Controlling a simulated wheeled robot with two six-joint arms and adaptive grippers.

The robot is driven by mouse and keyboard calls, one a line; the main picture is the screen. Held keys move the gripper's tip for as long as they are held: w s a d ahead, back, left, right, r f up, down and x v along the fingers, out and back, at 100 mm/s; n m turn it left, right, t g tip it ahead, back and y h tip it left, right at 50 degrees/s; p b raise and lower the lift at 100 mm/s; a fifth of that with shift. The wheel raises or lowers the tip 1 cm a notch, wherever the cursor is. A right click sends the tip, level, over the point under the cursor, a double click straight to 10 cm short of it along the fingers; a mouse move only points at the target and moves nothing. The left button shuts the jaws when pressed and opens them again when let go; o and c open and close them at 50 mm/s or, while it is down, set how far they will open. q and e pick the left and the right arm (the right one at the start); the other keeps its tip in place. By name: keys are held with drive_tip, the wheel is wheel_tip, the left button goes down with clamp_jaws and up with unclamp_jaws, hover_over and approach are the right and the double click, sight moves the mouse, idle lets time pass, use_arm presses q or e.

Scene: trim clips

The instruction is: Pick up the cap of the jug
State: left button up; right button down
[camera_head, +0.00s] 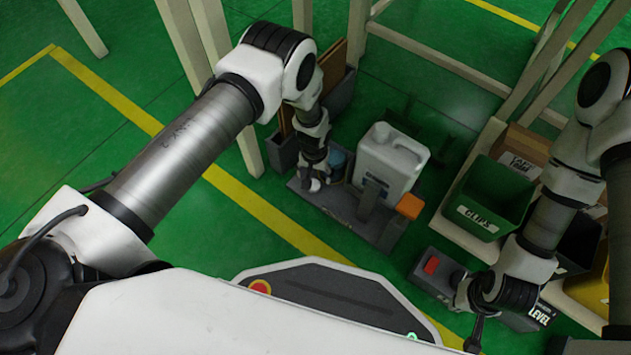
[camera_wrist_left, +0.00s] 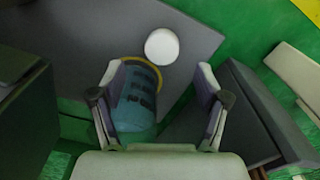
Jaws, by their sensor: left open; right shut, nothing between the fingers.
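The jug (camera_head: 388,165) is a white canister standing on a dark grey base (camera_head: 345,208). A round white disc, seemingly the cap (camera_wrist_left: 161,46), lies flat on a grey surface (camera_wrist_left: 75,30) in the left wrist view. My left gripper (camera_head: 314,180) is beside the jug, to its left. In the left wrist view my left gripper (camera_wrist_left: 162,82) is open, with the disc just beyond its fingertips and not held. A teal cylinder (camera_wrist_left: 137,100) with a yellow rim shows partly behind the left finger. My right gripper (camera_head: 475,342) is shut and empty at lower right.
An orange block (camera_head: 409,206) sits by the jug's right side. A green clips bin (camera_head: 490,200), a cardboard box (camera_head: 520,150) and a grey box with a red patch (camera_head: 436,268) stand at right. A dark open box (camera_wrist_left: 255,115) is right of my left gripper.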

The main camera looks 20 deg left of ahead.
sight(313, 184)
use_arm(q)
wheel_tip(313, 184, down, 5)
drive_tip(key=b, duration=0.3)
drive_tip(key=shift+s+a+f+b, duration=0.15)
drive_tip(key=shift+f+b, duration=0.05)
drive_tip(key=shift+b, duration=0.1)
drive_tip(key=shift+r, duration=0.2)
drive_tip(key=c, duration=0.9)
